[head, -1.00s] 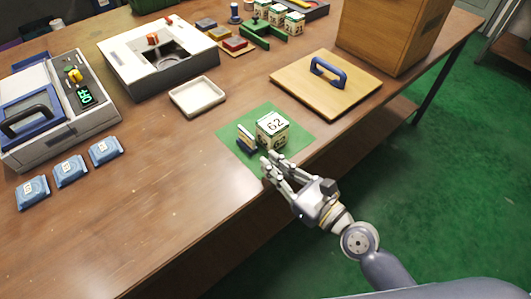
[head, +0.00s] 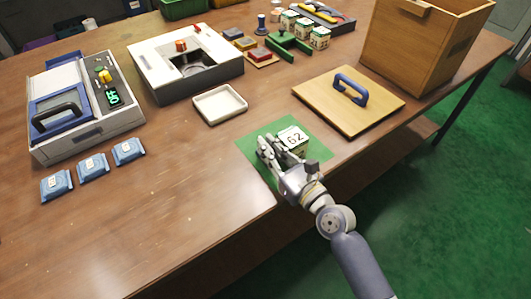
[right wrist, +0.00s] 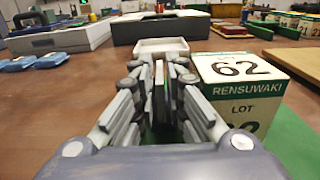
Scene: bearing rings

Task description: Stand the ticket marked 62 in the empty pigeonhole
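The box marked 62 (head: 293,139) stands on a green mat (head: 313,155); its top shows 62, and in the right wrist view the box (right wrist: 240,85) also reads RENSUWAKI LOT. My right gripper (head: 270,143) is low over the mat, just left of the box. In the right wrist view my right gripper (right wrist: 160,75) has its fingers apart, on either side of a thin, dark upright piece (right wrist: 160,95). Whether they touch it, and any marking on it, I cannot tell. No separate ticket marked 62 and no pigeonhole can be made out. My left gripper is out of view.
A wooden board with a blue handle (head: 380,108) lies right of the mat, before an open wooden box (head: 415,50). A white tray (head: 220,118), a white machine (head: 195,85) and blue packets (head: 92,166) are to the left. The table's front left is clear.

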